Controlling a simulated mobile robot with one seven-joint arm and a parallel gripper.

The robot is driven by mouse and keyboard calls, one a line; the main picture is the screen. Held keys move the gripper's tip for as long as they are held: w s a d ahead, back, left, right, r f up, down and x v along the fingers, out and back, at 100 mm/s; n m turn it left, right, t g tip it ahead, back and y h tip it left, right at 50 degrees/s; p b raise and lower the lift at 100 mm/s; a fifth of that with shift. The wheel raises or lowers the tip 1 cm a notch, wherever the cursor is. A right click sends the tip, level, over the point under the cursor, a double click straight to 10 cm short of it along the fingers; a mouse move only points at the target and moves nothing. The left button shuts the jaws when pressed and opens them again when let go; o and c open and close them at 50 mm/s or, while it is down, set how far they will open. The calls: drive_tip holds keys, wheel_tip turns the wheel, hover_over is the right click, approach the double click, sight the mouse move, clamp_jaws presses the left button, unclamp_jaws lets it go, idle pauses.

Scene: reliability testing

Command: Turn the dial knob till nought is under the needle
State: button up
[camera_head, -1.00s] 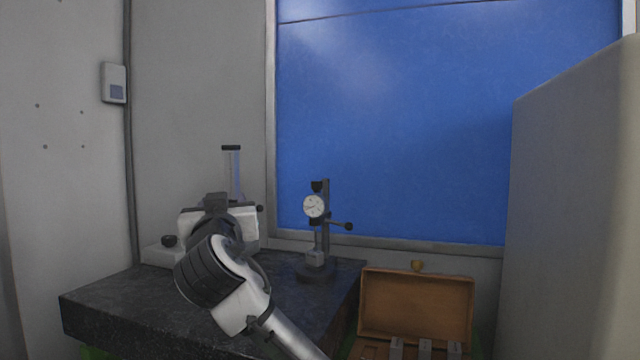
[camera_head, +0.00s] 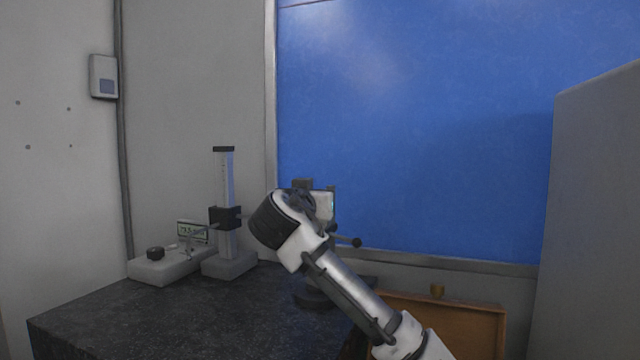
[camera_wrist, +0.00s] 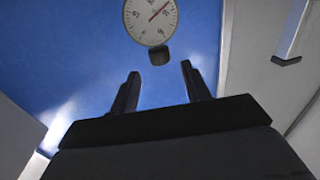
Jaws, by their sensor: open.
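A dial gauge (camera_wrist: 150,18) with a white face and a red needle shows at the top of the wrist view, partly cut off. Its needle points up and to the right, and its numerals are too small to read surely. A dark block (camera_wrist: 158,55), perhaps the knob, sits at the dial's lower edge. My gripper (camera_wrist: 160,69) is open and empty, with its fingertips apart just below that block.
The dark stone table (camera_head: 150,315) has free room at front left. A height gauge (camera_head: 225,215) and a white box with a black knob (camera_head: 160,265) stand at its back left.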

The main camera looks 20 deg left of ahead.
drive_tip(key=w, duration=0.2)
drive_tip(key=w+p, duration=0.1)
drive_tip(key=w, duration=0.1)
drive_tip(key=w+p, duration=0.1)
drive_tip(key=w, duration=0.1)
drive_tip(key=shift+w+a, duration=0.15)
drive_tip(key=shift+a, duration=0.25)
drive_tip(key=c, duration=1)
drive_tip(key=shift+o, duration=0.2)
drive_tip(key=shift+y, duration=0.3)
